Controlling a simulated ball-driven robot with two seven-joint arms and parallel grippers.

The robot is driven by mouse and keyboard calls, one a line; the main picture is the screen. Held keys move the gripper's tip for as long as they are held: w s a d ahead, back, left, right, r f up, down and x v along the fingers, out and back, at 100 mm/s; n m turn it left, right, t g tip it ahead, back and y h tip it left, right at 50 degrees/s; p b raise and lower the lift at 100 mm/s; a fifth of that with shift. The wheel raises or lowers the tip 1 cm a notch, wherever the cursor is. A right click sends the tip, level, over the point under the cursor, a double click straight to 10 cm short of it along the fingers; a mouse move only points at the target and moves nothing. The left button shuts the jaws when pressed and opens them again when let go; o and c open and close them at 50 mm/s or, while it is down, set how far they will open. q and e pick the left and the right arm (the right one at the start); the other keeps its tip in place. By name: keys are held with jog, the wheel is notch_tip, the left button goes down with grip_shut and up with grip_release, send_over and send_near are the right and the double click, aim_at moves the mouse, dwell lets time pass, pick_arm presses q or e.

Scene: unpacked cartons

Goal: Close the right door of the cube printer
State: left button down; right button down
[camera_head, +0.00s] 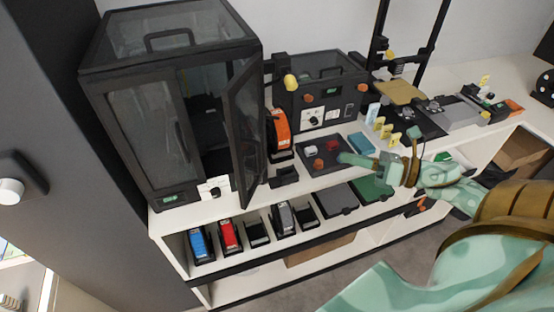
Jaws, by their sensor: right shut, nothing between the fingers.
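The cube printer (98,58) is a tall black enclosure with tinted panels at the left of the white bench. Its left door (150,125) is shut across the front. Its right door (247,125) stands open, swung out toward me, and shows nearly edge-on. The dark inside of the printer shows in the gap between the doors. My right gripper (346,158) is shut and empty. It is over the bench to the right of the open door, clearly apart from it. My left gripper is not in view.
An orange spool (279,130) and a dark holder (285,177) stand just right of the open door. A dark tray (318,160) with small parts lies by my gripper. A smaller black printer (330,95) is behind.

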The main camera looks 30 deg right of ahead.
jog(key=s+a+r+n+g+y, duration=0.2)
jog(key=s+a+r+n+y, duration=0.15)
jog(key=a+n, duration=0.35)
jog(key=n+p, duration=0.2)
jog(key=p, duration=0.1)
send_near(241, 158)
jog(key=w, duration=0.2)
jog(key=shift+w+a+f+y, duration=0.3)
jog(key=shift+a+f, duration=0.15)
jog(key=shift+a, duration=0.2)
jog(key=shift+a, duration=0.15)
jog(key=shift+w+a+r+m+t+h+p, duration=0.2)
jog(key=shift+a+m+t+h+p, duration=0.1)
jog(key=shift+a+m+h+p, duration=0.15)
jog(key=w+a+m+t+h+p, duration=0.1)
jog(key=a+m+t+h+p, duration=0.1)
jog(key=a+h, duration=0.1)
jog(key=w+a+m+t+h+p, duration=0.1)
jog(key=m+h+p, duration=0.1)
jog(key=shift+w+a+r, duration=0.15)
jog(key=shift+w, duration=0.15)
jog(key=w+a+m+t+h+p, duration=0.1)
jog(key=w+a+m+t+h, duration=0.1)
jog(key=w+a+m+h, duration=0.2)
jog(key=shift+w+f+h, duration=0.3)
jog(key=shift+w+h, duration=0.75)
jog(key=shift+h, duration=0.25)
